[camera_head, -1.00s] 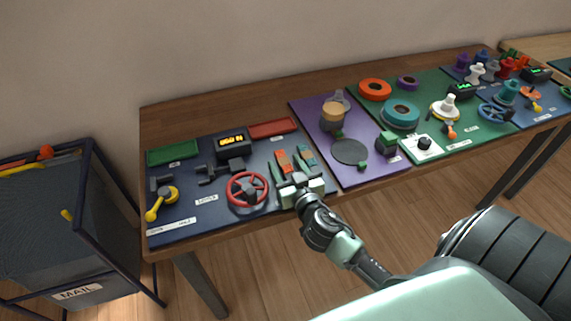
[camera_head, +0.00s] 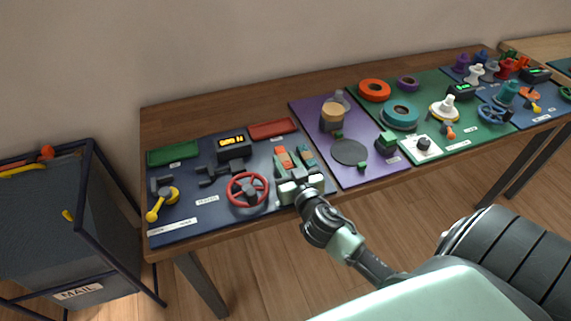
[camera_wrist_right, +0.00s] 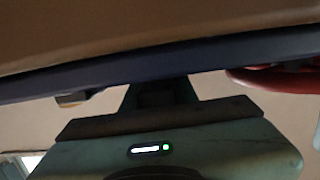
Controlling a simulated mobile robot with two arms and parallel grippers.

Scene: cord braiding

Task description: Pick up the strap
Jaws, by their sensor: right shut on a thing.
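Two slim pieces lie at the front right of the blue board, one orange with green (camera_head: 283,160), the other teal with a little orange (camera_head: 306,156). I cannot tell for sure which of them is the strap. My right gripper (camera_head: 298,179) is at their near ends, low over the board's front edge, and is shut on a strap piece. The gripper's pale body hides the grip itself. The right wrist view shows a dark green tapered part (camera_wrist_right: 160,92) close up, with the held piece not clear. My left gripper is not in view.
A red handwheel (camera_head: 247,190) stands just left of my right gripper. Behind are a black box with an orange display (camera_head: 233,144) and a red tray (camera_head: 273,129). A purple board (camera_head: 375,175) with a jar and a dark disc lies to the right.

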